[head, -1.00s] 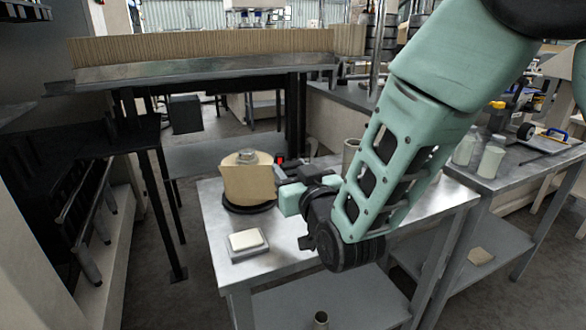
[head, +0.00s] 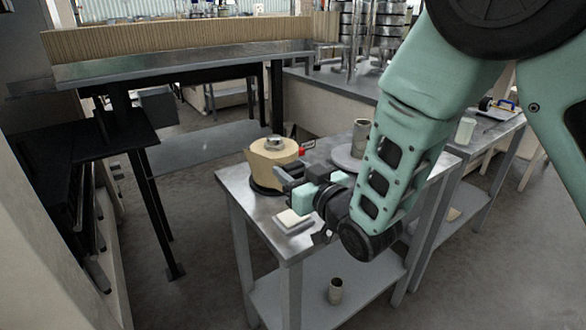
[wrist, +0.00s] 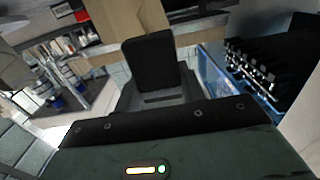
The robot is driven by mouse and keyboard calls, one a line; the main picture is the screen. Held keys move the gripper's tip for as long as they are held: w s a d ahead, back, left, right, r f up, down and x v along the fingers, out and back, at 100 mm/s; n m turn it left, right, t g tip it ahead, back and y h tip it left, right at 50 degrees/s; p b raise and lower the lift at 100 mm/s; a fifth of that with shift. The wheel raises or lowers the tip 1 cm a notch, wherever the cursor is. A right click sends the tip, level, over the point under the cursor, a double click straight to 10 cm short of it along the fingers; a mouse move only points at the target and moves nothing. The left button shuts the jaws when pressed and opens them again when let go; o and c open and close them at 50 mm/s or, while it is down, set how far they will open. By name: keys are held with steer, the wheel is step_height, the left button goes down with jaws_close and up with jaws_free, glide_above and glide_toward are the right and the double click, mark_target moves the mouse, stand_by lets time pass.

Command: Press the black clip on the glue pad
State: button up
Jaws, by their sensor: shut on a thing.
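The glue pad (head: 294,218), a pale square on a grey base, lies near the front left corner of the metal table. My gripper (head: 284,178) is raised over the table, behind the pad in the head view and in front of the tan paper roll (head: 268,165). A black upright block (wrist: 150,61) stands at the jaws in the wrist view and looks like the black clip. My gripper is shut on it. The clip cannot be made out clearly in the head view. The pad does not show in the wrist view.
The metal table (head: 240,186) also bears a grey cup (head: 361,133) on a round plate, behind my arm. A small cup (head: 335,291) stands on the lower shelf.

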steer(key=shift+f+b, duration=1.35)
steer(key=shift+f, duration=1.4)
steer(key=shift+f+b, duration=0.7)
steer(key=shift+b, duration=0.1)
stand_by(0.4)
steer(key=shift+r+p, duration=2.05)
steer(key=shift+r, duration=1.65)
